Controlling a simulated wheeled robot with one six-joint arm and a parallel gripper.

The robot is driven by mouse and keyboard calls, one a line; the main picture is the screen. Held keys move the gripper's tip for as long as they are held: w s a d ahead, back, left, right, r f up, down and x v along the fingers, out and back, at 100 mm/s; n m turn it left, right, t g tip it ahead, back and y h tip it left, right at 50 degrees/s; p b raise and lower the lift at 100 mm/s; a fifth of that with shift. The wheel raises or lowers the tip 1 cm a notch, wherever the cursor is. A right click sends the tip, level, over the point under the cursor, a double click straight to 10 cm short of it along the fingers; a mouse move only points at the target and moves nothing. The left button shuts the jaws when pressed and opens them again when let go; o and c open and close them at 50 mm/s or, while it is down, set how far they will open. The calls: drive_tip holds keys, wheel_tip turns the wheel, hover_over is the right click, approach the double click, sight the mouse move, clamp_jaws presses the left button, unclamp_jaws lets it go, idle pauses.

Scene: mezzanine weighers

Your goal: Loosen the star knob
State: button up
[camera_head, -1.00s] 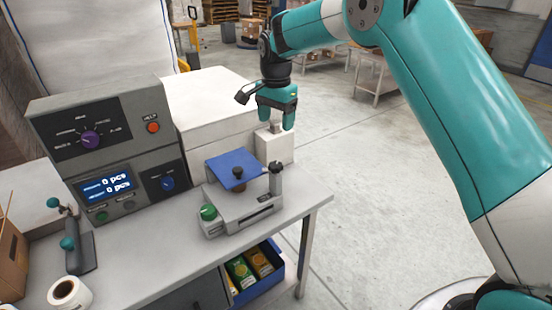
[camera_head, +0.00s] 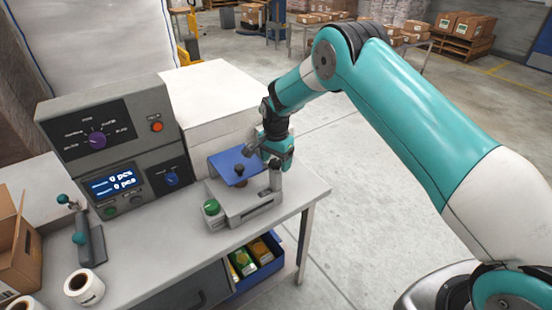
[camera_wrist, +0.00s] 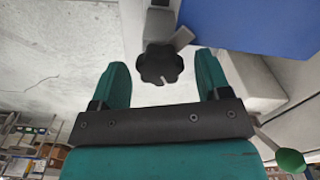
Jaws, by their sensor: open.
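The black star knob (camera_wrist: 160,65) shows in the wrist view, lobed, with a pale mark on its face. It sits on a grey post of the bench device (camera_head: 245,203), which has a blue plate (camera_head: 228,165). My gripper (camera_wrist: 160,82) is open, with its two teal fingers on either side of and just short of the knob. In the head view my gripper (camera_head: 279,168) hides the knob on top of the post (camera_head: 275,182).
A green ball-ended lever (camera_head: 212,208) is at the device's front left, also in the wrist view (camera_wrist: 290,161). A dark knob (camera_head: 239,170) stands by the plate. A grey control box (camera_head: 110,140) and a white box (camera_head: 212,95) stand behind. Right of the bench is open floor.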

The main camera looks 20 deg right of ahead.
drive_tip(key=c, duration=0.9)
